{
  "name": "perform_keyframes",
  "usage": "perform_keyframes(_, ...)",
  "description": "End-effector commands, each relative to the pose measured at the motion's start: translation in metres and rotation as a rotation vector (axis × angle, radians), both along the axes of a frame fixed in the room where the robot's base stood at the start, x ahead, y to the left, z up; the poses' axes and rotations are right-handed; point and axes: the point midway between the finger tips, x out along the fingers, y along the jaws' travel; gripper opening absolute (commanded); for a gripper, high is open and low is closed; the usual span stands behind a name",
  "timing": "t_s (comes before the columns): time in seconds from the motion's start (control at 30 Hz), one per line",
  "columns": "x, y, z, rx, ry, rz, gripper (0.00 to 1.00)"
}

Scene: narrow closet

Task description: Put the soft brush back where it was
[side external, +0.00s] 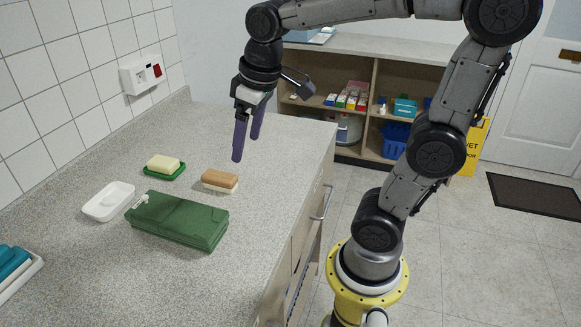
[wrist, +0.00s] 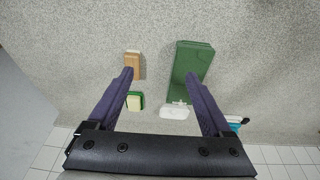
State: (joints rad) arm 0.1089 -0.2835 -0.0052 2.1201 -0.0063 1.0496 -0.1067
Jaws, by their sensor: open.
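The soft brush, apparently the small block with a brown back and cream underside (side external: 220,181), lies on the speckled counter (side external: 285,150) behind the green case (side external: 178,222). It also shows in the wrist view (wrist: 139,65), near the left fingertip. My gripper (side external: 247,147) is open and empty above the counter, with its purple fingers pointing down. In the wrist view my gripper (wrist: 159,75) has its fingers spread wide. The left fingertip overlaps the brush's edge in the picture, but the side view shows the fingers well above it.
A pale yellow block (side external: 163,163) sits on a green dish (side external: 178,174). A white dish (side external: 101,210) stands left of the green case. A white tray with teal items (side external: 12,262) is at the lower left. A tiled wall borders the counter's left; its far right part is clear.

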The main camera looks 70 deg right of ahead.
Motion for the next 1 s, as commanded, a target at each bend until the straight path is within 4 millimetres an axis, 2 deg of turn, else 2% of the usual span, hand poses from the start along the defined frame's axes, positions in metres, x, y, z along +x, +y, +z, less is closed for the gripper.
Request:
perform_keyframes(0.03,-0.02,0.007,0.0,0.001,-0.04,0.005,0.84)
perform_keyframes(0.1,-0.042,0.015,-0.003,0.006,-0.09,0.007,0.84)
perform_keyframes(0.2,-0.068,0.022,-0.012,0.014,-0.15,0.008,0.84)
perform_keyframes(0.33,-0.091,0.028,-0.023,0.026,-0.203,0.009,0.84)
perform_keyframes(0.53,-0.103,0.031,-0.031,0.033,-0.234,0.008,0.84)
perform_keyframes(1.0,-0.102,0.03,-0.031,0.033,-0.233,0.008,0.84)
